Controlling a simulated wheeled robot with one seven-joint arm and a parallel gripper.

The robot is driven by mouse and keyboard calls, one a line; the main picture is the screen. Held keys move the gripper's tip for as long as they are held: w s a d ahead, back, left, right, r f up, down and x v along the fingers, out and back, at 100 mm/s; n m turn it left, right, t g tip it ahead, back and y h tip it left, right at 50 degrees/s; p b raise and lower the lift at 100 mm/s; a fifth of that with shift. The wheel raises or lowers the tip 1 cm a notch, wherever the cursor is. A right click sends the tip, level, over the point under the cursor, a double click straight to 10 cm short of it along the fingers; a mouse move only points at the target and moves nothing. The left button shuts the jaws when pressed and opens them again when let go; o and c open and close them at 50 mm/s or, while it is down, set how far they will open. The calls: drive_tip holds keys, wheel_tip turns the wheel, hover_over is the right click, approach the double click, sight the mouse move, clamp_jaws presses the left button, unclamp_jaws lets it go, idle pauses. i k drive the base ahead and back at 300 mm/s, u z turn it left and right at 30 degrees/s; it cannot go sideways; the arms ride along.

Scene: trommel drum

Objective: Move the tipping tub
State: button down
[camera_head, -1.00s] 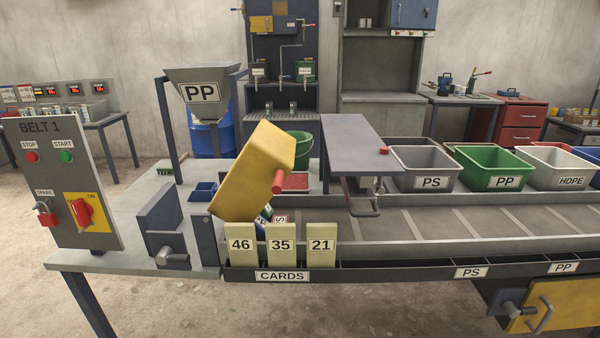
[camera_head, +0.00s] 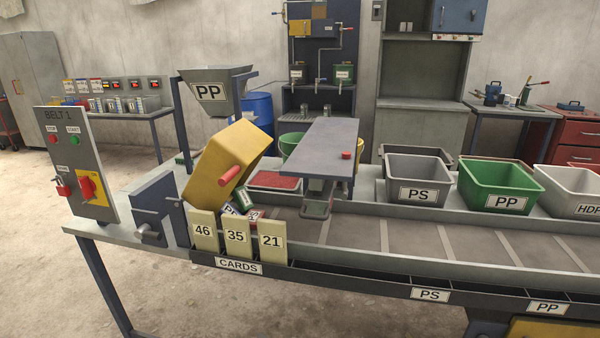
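The yellow tipping tub (camera_head: 218,160) stands tilted at the left end of the belt, its red handle (camera_head: 229,175) pointing toward the front. Small labelled pieces (camera_head: 242,201) lie just below its lower right side, partly hidden by the cards. My gripper is not in the head view, so its state and place are unseen.
Number cards (camera_head: 237,236) stand in the front rail. The Belt 1 panel (camera_head: 75,165) is at left, and a grey PP hopper (camera_head: 211,92) stands behind the tub. A flat grey plate (camera_head: 318,150) overhangs the belt (camera_head: 420,235). PS (camera_head: 418,177) and PP (camera_head: 498,184) bins line the back.

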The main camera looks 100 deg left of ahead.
sight(230, 156)
drive_tip(key=u, duration=0.05)
drive_tip(key=i, duration=2.4)
drive_tip(key=u, duration=4.4)
drive_tip(key=i, duration=1.05)
